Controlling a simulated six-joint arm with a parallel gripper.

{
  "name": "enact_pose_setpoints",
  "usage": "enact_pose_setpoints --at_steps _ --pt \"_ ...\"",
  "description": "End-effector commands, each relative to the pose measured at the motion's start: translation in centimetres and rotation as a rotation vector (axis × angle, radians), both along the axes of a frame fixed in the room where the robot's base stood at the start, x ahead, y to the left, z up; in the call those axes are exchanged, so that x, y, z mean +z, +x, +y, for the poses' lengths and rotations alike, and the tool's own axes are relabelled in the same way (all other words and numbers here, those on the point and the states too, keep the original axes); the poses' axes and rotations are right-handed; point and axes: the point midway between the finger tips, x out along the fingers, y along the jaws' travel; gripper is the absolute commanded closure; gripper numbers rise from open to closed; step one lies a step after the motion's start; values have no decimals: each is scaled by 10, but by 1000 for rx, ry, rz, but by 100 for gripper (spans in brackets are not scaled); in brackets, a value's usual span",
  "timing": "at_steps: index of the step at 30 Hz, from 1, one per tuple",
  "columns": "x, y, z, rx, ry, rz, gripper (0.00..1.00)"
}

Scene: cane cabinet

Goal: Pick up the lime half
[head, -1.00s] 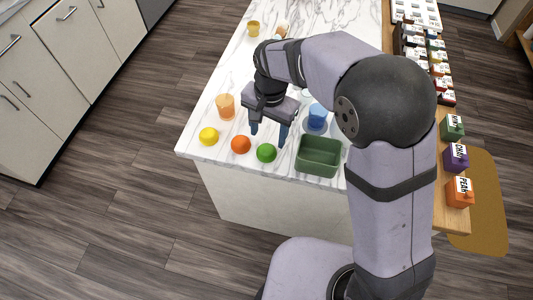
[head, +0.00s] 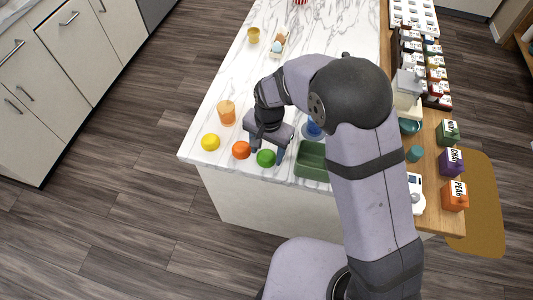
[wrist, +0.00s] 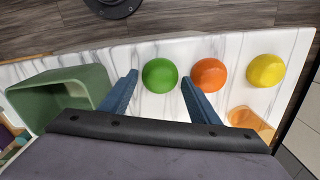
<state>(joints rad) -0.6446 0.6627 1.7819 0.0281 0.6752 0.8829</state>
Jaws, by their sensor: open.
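The lime half (head: 266,158) shows as a green rounded piece near the front edge of the marble counter. In the wrist view the lime half (wrist: 160,75) lies ahead of the gap between my fingers, closer to the left one. My gripper (head: 268,149) is open and empty, just behind and above the lime half. Its two blue fingers also show in the wrist view (wrist: 158,85), with the right finger's tip close to the orange piece. I cannot tell the exact height of the fingertips above the counter.
An orange half (head: 241,150) and a lemon half (head: 210,142) lie left of the lime half. A green bin (head: 311,172) stands close on its right. An orange cup (head: 226,113) and a blue cup (head: 314,129) stand behind. The counter's front edge is near.

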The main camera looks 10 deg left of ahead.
Motion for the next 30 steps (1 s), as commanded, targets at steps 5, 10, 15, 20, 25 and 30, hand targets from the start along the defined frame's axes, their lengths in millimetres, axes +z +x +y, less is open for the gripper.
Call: enact_pose_setpoints --at_steps 5,10,15,20,25,30 --pt "-10 0 0 0 0 0 44" --pt "-11 0 0 0 1 0 44" --pt "-10 0 0 0 1 0 73" --pt "-10 0 0 0 1 0 81" --pt "-9 0 1 0 1 -1 81" --pt "2 1 1 0 3 -4 81"
